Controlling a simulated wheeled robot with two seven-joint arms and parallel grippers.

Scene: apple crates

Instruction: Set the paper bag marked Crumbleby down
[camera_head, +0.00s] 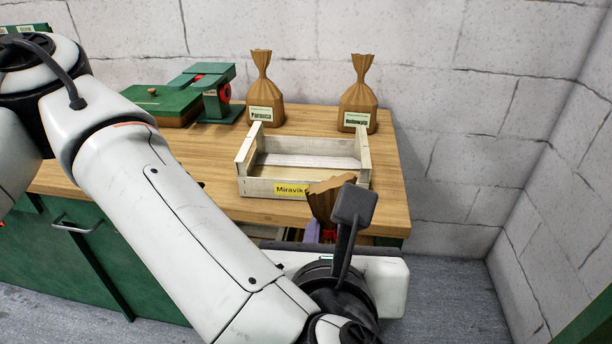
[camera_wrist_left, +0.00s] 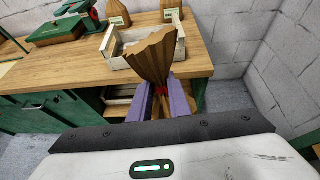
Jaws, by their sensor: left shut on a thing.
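A brown paper bag (camera_head: 326,196) is in my left gripper (camera_head: 320,232), in front of the crate's front right corner. In the left wrist view the bag's fanned-out top (camera_wrist_left: 153,58) stands above the purple fingers (camera_wrist_left: 160,100), which are shut on its neck at a red tie. The bag's body and any label are hidden, so I cannot read Crumbleby on it. In the head view my left arm hides much of the gripper. My right gripper is not in view.
On the wooden table (camera_head: 205,150) stands an open, seemingly empty crate (camera_head: 258,187) marked Miravik. Behind it stand two paper bags, one at left (camera_head: 262,92) and one at right (camera_head: 358,98). A green box (camera_head: 160,103) and a green device (camera_head: 213,88) stand at back left.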

